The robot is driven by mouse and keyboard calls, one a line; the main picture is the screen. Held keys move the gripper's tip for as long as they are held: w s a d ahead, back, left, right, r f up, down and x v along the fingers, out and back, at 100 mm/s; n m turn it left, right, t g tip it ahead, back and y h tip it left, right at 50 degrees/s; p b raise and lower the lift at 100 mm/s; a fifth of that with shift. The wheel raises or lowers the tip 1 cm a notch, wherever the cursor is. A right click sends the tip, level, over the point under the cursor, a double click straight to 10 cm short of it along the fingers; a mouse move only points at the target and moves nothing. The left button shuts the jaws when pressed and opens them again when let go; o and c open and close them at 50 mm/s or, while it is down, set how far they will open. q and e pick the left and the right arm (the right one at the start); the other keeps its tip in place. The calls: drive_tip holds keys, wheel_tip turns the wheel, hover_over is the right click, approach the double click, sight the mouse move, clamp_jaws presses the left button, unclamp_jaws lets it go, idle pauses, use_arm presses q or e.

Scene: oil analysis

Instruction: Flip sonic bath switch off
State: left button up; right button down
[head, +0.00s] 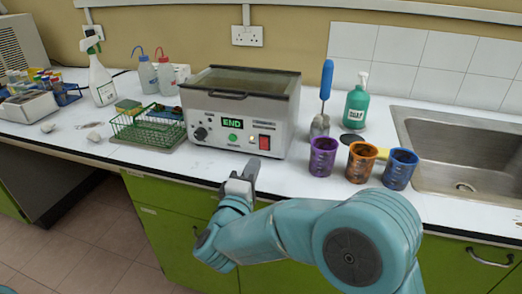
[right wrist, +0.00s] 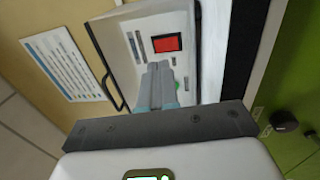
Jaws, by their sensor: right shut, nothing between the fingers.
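The sonic bath (head: 240,105) is a metal box on the white counter, with a lit display reading END, a green button, a dark knob and a red switch (head: 265,142) at the right of its front panel. The red switch also shows in the right wrist view (right wrist: 167,43), just beyond the fingertips. My right gripper (head: 252,164) is shut and empty, in front of the panel, below and slightly left of the switch. In the right wrist view its fingers (right wrist: 160,72) point at the panel. I cannot tell whether they touch it. My left gripper is not in view.
A green wire basket (head: 148,126) stands left of the bath. Purple (head: 322,157), orange (head: 361,162) and blue (head: 399,169) cups stand to the right, near a blue-handled tool (head: 326,80), a green soap bottle (head: 356,104) and a sink (head: 465,150).

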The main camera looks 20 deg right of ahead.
sight(265, 141)
drive_tip(key=x, duration=0.7)
drive_tip(key=shift+w, duration=0.1)
